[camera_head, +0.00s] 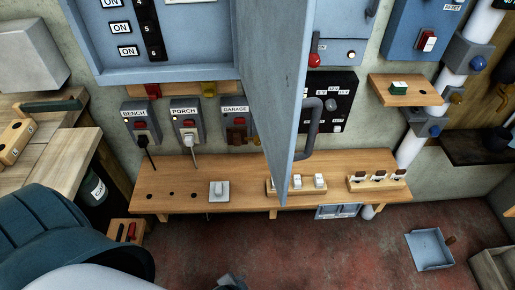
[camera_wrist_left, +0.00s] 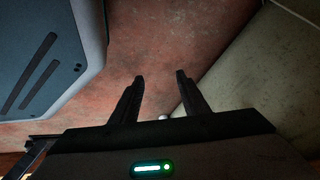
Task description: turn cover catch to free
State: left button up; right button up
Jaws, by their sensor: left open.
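I cannot pick out a cover catch for certain. A blue-grey door panel (camera_head: 272,80) stands swung out from the wall cabinet (camera_head: 185,40), seen nearly edge-on in the head view. A grey bent handle (camera_head: 312,128) shows beside its right side. Behind it is a black panel (camera_head: 343,98) with a round knob and small labels, partly hidden by the door. My left gripper (camera_wrist_left: 158,78) is open and empty in the left wrist view, over the red floor and away from the cabinet. My right gripper is not in view.
A wooden shelf (camera_head: 160,190) below carries several switches. Boxes marked BENCH (camera_head: 140,122), PORCH (camera_head: 185,120) and GARAGE (camera_head: 236,122) hang above it. A wooden bench (camera_head: 60,160) stands left. A blue dustpan (camera_head: 430,250) lies on the floor at right.

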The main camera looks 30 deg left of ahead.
aim_at(258, 144)
pick_arm(q)
jog(key=w+a+r+m+t+y+b, duration=0.1)
jog(key=w+r+m+t+y, duration=0.1)
jog(key=w+r+m, duration=0.4)
jog(key=w+a+r+m+t+y+b, duration=0.1)
jog(key=w+r+m+t+y, duration=0.1)
jog(key=w+r+m, duration=0.4)
jog(key=w+a+r+m+t+y+b, duration=0.1)
jog(key=w+r+m, duration=0.4)
jog(key=r, duration=0.5)
jog(key=shift+w+a+r+m+t+y, duration=0.25)
jog(key=shift+w+m+t+y, duration=0.2)
jog(key=shift+t+y, duration=0.25)
notch_tip(258, 144, up, 14)
jog(key=m+t+y+b, duration=0.1)
jog(key=m+t+y, duration=0.2)
jog(key=m, duration=0.1)
jog(key=shift+w+a+r+y, duration=0.15)
jog(key=shift+w+a+y, duration=0.1)
jog(key=shift+w+y, duration=0.15)
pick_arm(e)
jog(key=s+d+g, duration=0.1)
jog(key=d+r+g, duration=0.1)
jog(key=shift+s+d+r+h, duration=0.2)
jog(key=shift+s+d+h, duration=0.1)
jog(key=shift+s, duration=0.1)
pick_arm(q)
jog(key=shift+w, duration=0.1)
